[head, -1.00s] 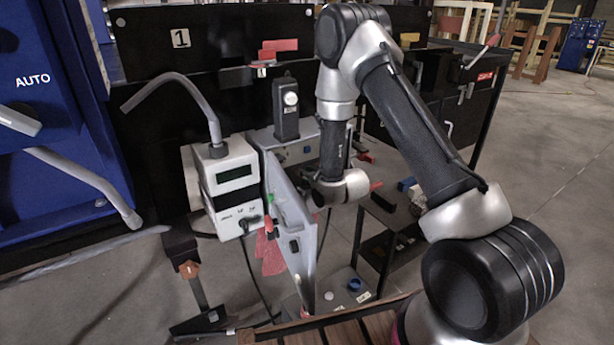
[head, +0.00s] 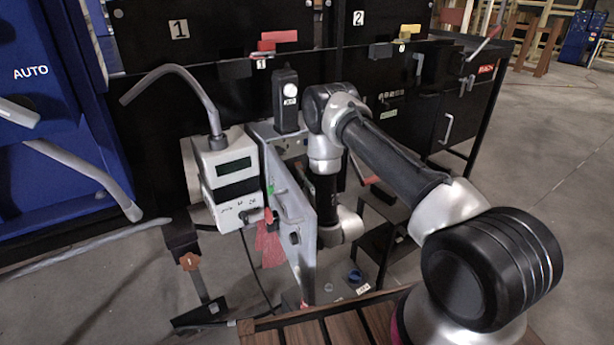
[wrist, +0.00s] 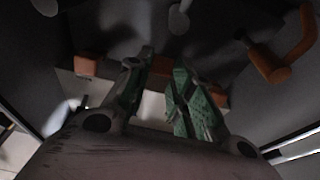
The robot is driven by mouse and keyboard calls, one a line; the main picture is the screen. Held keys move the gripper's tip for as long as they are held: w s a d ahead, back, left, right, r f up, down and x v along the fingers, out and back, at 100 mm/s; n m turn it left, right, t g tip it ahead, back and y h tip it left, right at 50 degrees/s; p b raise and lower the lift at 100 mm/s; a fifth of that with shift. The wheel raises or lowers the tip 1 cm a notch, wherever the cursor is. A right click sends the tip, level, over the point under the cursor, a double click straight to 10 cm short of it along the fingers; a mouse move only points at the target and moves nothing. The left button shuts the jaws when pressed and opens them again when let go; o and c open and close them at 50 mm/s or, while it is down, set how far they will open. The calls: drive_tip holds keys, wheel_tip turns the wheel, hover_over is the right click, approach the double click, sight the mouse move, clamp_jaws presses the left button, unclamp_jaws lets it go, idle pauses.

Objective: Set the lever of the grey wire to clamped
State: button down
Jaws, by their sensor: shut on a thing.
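In the wrist view my gripper (wrist: 160,72) reaches forward with its green-padded fingers close together. They are shut on an orange lever (wrist: 161,64), of which only a dark, blurred part shows between and behind the fingertips. Another orange lever (wrist: 88,63) is to the left of the fingers. A larger orange handle (wrist: 283,58) stands apart at the right. I cannot make out the grey wire or tell which lever belongs to it. In the head view my gripper is hidden behind the open grey door panel (head: 297,222).
A white instrument box (head: 232,178) with a screen stands left of the door panel. Red tags (head: 268,247) hang beside it. A black cabinet (head: 190,75) closes off the back. A wooden slatted surface (head: 335,325) lies in front. Dark walls flank the gripper closely in the wrist view.

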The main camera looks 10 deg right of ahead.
drive_tip(key=shift+f, duration=0.2)
idle(0.4)
drive_tip(key=c, duration=1.2)
unclamp_jaws()
drive_tip(key=shift+c, duration=0.2)
wheel_tip(320, 180, up, 10)
